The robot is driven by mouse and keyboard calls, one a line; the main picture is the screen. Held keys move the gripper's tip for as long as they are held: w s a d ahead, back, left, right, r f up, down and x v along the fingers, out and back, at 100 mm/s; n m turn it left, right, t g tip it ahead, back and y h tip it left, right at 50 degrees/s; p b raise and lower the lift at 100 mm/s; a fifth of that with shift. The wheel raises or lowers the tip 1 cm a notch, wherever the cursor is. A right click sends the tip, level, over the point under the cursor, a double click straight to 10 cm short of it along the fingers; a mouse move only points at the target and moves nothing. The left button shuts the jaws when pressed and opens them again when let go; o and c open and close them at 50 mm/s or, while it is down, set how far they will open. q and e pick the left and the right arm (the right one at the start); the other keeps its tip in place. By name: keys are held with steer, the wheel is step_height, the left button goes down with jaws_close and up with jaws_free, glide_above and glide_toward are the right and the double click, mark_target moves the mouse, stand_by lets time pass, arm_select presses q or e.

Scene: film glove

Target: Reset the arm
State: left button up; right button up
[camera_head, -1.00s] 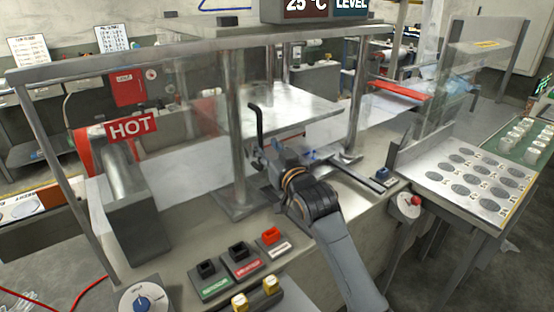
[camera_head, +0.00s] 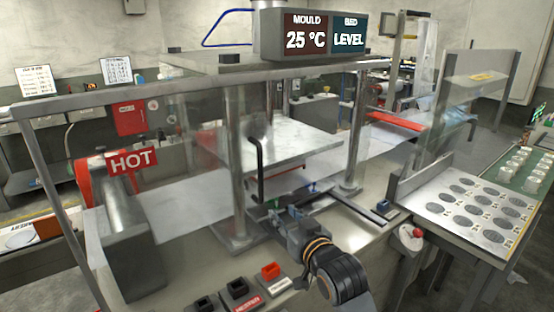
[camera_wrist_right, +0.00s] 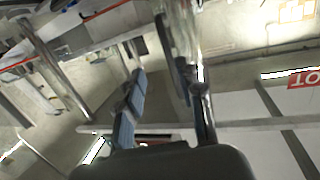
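My right gripper (camera_head: 291,203) comes in from the bottom of the head view over the front of the machine bench. Its two fingers look spread apart with nothing between them. They also show in the right wrist view (camera_wrist_right: 163,100), one of them with a bluish pad. A black upright lever with a bent top (camera_head: 259,172) stands just behind and left of the gripper in the head view. I cannot tell whether the gripper touches its foot. My left gripper and arm are not in view.
A clear-panelled press frame with a metal plate (camera_head: 290,146) stands behind. A HOT sign (camera_head: 133,161) marks a roller at left. Coloured switches (camera_head: 238,290) line the front edge.

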steer(key=s+d+f+m+g+h, duration=0.1)
steer(key=s+d+f+g+h, duration=0.15)
steer(key=s+d+f, duration=0.4)
steer(key=s+d+f+m+g+h, duration=0.1)
steer(key=s+d+f+g, duration=0.2)
steer(key=s+f, duration=0.7)
steer(key=s+d+f+g+h, duration=0.1)
steer(key=s+d+f+g, duration=0.3)
steer(key=s, duration=0.7)
steer(key=s+d+f+g+h, duration=0.2)
steer(key=s+d+f, duration=0.35)
steer(key=s, duration=0.55)
step_height(320, 180, down, 27)
steer(key=g, duration=0.2)
steer(key=s+d+f, duration=0.2)
steer(key=s+f, duration=1.4)
steer(key=s, duration=0.1)
steer(key=shift+s+d+g, duration=0.15)
steer(key=shift+s+g, duration=0.05)
steer(key=shift+g, duration=0.15)
